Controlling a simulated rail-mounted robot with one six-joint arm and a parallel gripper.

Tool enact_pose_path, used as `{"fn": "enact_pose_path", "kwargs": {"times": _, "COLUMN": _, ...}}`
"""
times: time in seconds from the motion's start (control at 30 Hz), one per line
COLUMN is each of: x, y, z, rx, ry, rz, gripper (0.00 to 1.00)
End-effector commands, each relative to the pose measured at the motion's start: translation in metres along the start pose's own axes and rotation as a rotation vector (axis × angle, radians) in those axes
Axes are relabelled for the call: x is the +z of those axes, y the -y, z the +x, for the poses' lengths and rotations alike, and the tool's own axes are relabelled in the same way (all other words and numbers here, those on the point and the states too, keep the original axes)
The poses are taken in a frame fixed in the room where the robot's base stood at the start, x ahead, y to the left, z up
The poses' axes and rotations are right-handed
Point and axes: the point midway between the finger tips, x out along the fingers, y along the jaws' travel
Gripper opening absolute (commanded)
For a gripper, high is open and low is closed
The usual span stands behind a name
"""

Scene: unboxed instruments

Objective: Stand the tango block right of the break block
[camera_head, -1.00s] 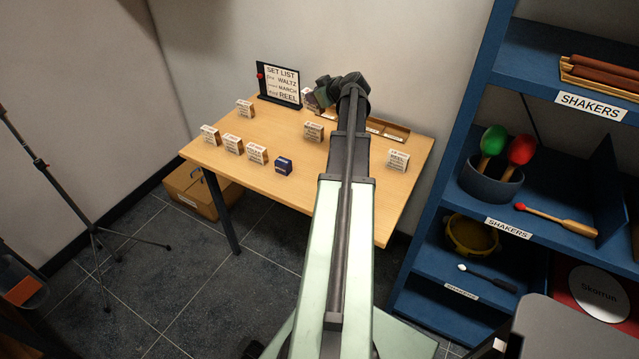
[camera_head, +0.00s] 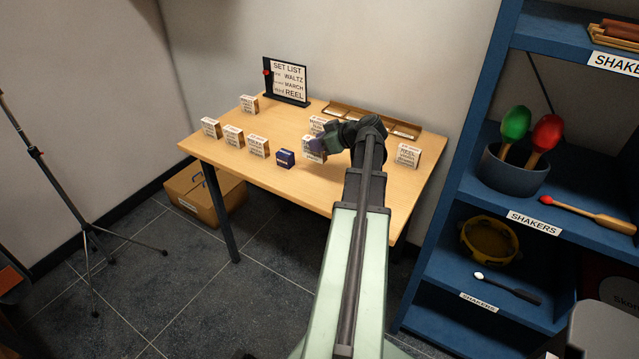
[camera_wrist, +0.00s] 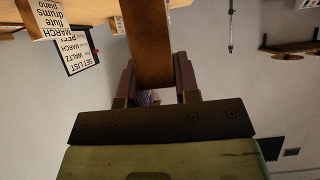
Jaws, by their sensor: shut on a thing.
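My gripper (camera_head: 317,146) is shut on a wooden block with a white printed label (camera_head: 313,153), just right of the small dark blue block (camera_head: 285,158). The held block's label is too small to read, so I cannot tell whether it is the tango block. It looks upright at the right end of the front row; I cannot tell whether its base touches the table. The dark blue block's lettering is also unreadable. In the wrist view, the held block's brown side (camera_wrist: 148,45) lies between the fingers (camera_wrist: 155,72).
Several labelled blocks stand left along the row, including one beside the blue block (camera_head: 258,147). Other blocks stand behind (camera_head: 318,123), at back left (camera_head: 249,104) and at right (camera_head: 407,156). A set list board (camera_head: 287,82) and wooden tray (camera_head: 345,109) are at the back.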

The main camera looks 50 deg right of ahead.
Motion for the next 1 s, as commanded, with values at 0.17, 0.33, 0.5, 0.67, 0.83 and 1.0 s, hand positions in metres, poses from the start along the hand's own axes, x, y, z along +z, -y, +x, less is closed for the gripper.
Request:
{"fn": "enact_pose_path", "kwargs": {"times": 0.17, "x": 0.026, "y": 0.0, "z": 0.015, "rx": 0.0, "ry": 0.0, "rz": 0.0, "gripper": 0.05}}
{"fn": "enact_pose_path", "kwargs": {"times": 0.33, "x": 0.039, "y": -0.001, "z": 0.022, "rx": 0.001, "ry": 0.0, "rz": 0.0, "gripper": 0.05}}
{"fn": "enact_pose_path", "kwargs": {"times": 0.5, "x": 0.065, "y": -0.001, "z": 0.037, "rx": 0.001, "ry": 0.0, "rz": 0.0, "gripper": 0.05}}
{"fn": "enact_pose_path", "kwargs": {"times": 0.67, "x": 0.059, "y": -0.001, "z": 0.034, "rx": 0.001, "ry": 0.0, "rz": 0.0, "gripper": 0.05}}
{"fn": "enact_pose_path", "kwargs": {"times": 0.83, "x": 0.063, "y": -0.001, "z": 0.036, "rx": 0.001, "ry": 0.0, "rz": 0.0, "gripper": 0.05}}
{"fn": "enact_pose_path", "kwargs": {"times": 1.0, "x": 0.062, "y": -0.001, "z": 0.035, "rx": 0.001, "ry": 0.0, "rz": 0.0, "gripper": 0.52}}
